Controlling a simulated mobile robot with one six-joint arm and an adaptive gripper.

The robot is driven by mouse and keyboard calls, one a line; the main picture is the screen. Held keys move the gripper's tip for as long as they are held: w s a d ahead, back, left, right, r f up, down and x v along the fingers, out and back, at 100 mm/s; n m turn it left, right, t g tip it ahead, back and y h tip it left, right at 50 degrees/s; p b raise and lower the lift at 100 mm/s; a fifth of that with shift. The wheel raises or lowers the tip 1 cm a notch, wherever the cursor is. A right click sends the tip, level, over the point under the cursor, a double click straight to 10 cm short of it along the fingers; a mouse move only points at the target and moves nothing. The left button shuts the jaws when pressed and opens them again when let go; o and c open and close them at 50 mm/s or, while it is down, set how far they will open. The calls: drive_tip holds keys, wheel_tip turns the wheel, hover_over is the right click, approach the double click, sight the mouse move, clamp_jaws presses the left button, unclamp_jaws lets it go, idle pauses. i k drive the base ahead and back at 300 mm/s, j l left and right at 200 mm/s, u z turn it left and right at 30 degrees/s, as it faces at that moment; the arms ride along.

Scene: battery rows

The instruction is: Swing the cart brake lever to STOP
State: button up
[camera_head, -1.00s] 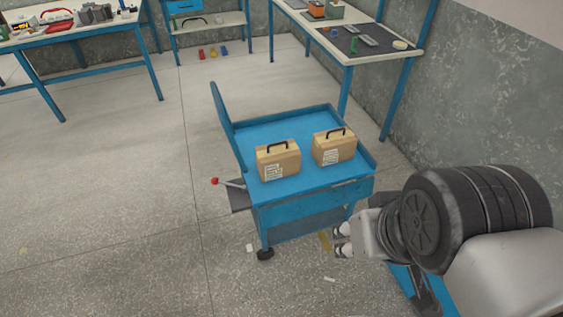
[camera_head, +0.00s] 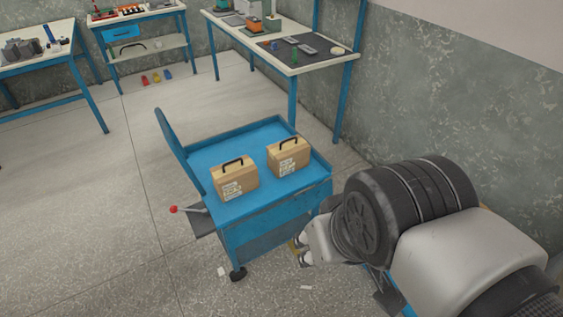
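The blue cart (camera_head: 252,133) stands in the middle of the head view with two tan cases on its top. Its brake lever (camera_head: 186,210) is a thin grey rod with a red ball end, sticking out to the left from a dark plate (camera_head: 202,224) on the cart's left side. I cannot read any STOP mark. My gripper (camera_head: 303,254) is to the right of the lever, by the cart's front right corner, with the cart's front between them. Its pale fingertips point left and look apart, with nothing seen between them.
The cases (camera_head: 236,181) and (camera_head: 289,157) have black handles. A workbench (camera_head: 284,66) with tools stands behind the cart, and another table (camera_head: 65,57) is at the far left. The floor left of the cart is clear.

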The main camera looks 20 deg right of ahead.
sight(174, 209)
drive_tip(key=i+j+u, duration=0.1)
drive_tip(key=j, duration=0.35)
drive_tip(key=i+j+u, duration=0.1)
drive_tip(key=i+j, duration=0.2)
drive_tip(key=i+j+u, duration=0.1)
drive_tip(key=i+j, duration=0.15)
drive_tip(key=j, duration=0.25)
drive_tip(key=i+j+u, duration=0.15)
drive_tip(key=j, duration=0.25)
drive_tip(key=i, duration=0.1)
